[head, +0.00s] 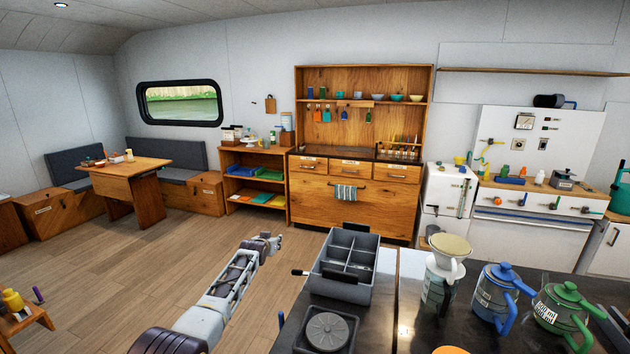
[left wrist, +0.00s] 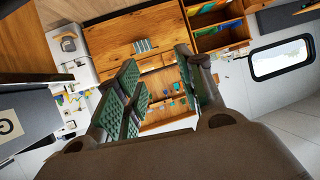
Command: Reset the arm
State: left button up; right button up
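My left arm reaches in from the bottom left of the head view. Its gripper (head: 265,243) is above the wooden floor, to the left of the dark counter, and touches nothing. In the left wrist view the gripper (left wrist: 160,80) has its two green-padded fingers well apart. Nothing is between them; the wooden cabinet shows through the gap, far off. My right gripper is in neither view.
The dark counter (head: 378,318) holds a grey divided box (head: 345,262), a coffee dripper (head: 447,262), a blue pot (head: 497,290) and a green pot (head: 562,310). A wooden cabinet (head: 355,205) stands at the back.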

pick_arm(q)
jog(key=s+a+f+g, duration=0.1)
jog(key=s+f, duration=0.4)
jog(key=f, duration=0.4)
jog(key=s+a+f, duration=0.1)
jog(key=s+f, duration=0.4)
jog(key=f, duration=0.4)
jog(key=s+a+f+g, duration=0.1)
jog(key=s+a+f, duration=0.1)
jog(key=s+f, duration=0.5)
jog(key=s+a+f+g+y, duration=0.1)
jog(key=s+a+f+g, duration=0.15)
jog(key=s+f, duration=1.6)
jog(key=s+a+f+g, duration=0.1)
jog(key=s+f+g, duration=0.1)
jog(key=s+f, duration=0.7)
jog(key=s+a+f+g, duration=0.15)
jog(key=s+f, duration=0.35)
jog(key=s, duration=0.8)
jog(key=s+f+g, duration=0.2)
jog(key=s+f, duration=0.1)
jog(key=s, duration=1.1)
jog(key=s+f+g, duration=0.2)
jog(key=s+f, duration=0.1)
jog(key=s, duration=1.2)
jog(key=shift+s+a+m, duration=0.2)
jog(key=shift+s+m, duration=0.05)
jog(key=shift+m, duration=0.05)
jog(key=shift+s, duration=0.1)
